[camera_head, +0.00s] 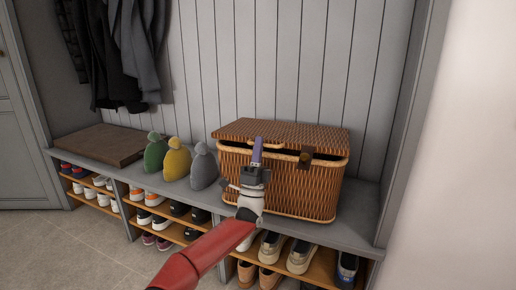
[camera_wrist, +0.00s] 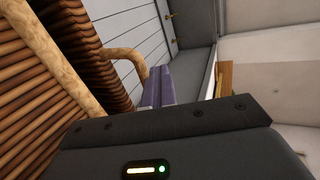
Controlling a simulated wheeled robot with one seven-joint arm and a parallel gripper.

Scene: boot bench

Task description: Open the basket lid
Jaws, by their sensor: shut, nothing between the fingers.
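The wicker basket (camera_head: 285,185) stands on the bench. Its brown woven lid (camera_head: 285,133) is slightly raised at the front, with a narrow dark gap above the pale rim. A pale loop handle (camera_head: 273,146) is on the lid's front edge, partly hidden by my fingers. My gripper (camera_head: 258,143) is upright before the basket's front, its purple fingers shut and empty. In the wrist view, the fingers (camera_wrist: 157,85) are right beside the loop handle (camera_wrist: 127,56); I cannot tell if they touch. The lid (camera_wrist: 95,55) and basket wall (camera_wrist: 35,120) fill the left there.
The bench's side wall (camera_head: 405,125) is on the right. Shoes fill the shelves below.

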